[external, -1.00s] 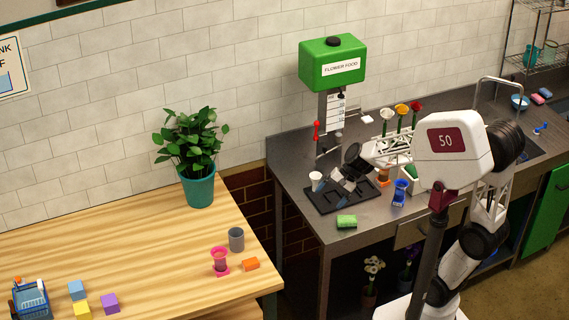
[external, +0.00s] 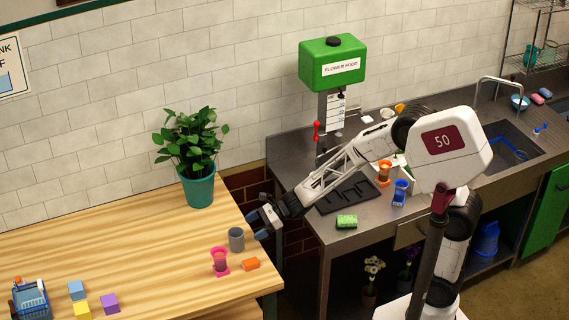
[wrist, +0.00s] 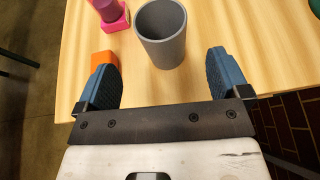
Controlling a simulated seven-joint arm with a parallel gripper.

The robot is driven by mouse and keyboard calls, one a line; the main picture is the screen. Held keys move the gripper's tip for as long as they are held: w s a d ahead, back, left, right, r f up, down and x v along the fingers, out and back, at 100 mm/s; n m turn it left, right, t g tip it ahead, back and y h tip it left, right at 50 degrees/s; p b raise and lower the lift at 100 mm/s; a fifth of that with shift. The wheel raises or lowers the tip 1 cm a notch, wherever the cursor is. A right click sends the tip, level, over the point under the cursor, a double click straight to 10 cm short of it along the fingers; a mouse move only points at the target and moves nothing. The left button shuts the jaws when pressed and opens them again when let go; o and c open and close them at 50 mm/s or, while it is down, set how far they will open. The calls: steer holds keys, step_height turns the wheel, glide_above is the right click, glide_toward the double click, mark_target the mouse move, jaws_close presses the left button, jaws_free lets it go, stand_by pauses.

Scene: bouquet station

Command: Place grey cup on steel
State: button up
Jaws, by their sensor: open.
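The grey cup (external: 236,240) stands upright on the wooden table near its right end. In the wrist view the grey cup (wrist: 162,36) is just ahead of the fingertips, between their lines, and its open mouth shows. My gripper (external: 262,226) is open and empty at the table's right edge, just right of the cup; its two blue fingers (wrist: 164,75) are spread apart and do not appear to touch it. The steel counter (external: 300,172) stands to the right of the wooden table, with a black mat (external: 345,196) on it.
A pink holder (external: 220,262) and an orange block (external: 251,264) stand close to the cup. A potted plant (external: 198,180) is behind. A green sponge (external: 347,222), an orange holder (external: 384,172) and a blue holder (external: 400,193) are on the counter. A gap separates table and counter.

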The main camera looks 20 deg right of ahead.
mark_target(236, 236)
steer(key=shift+a+f, duration=0.1)
steer(key=shift+a, duration=0.1)
steer(key=shift+x, duration=1.25)
steer(key=shift+w, duration=0.1)
steer(key=shift+x, duration=2.55)
steer(key=shift+w, duration=0.1)
steer(key=c, duration=1.1)
steer(key=shift+c, duration=0.2)
steer(key=shift+r, duration=0.25)
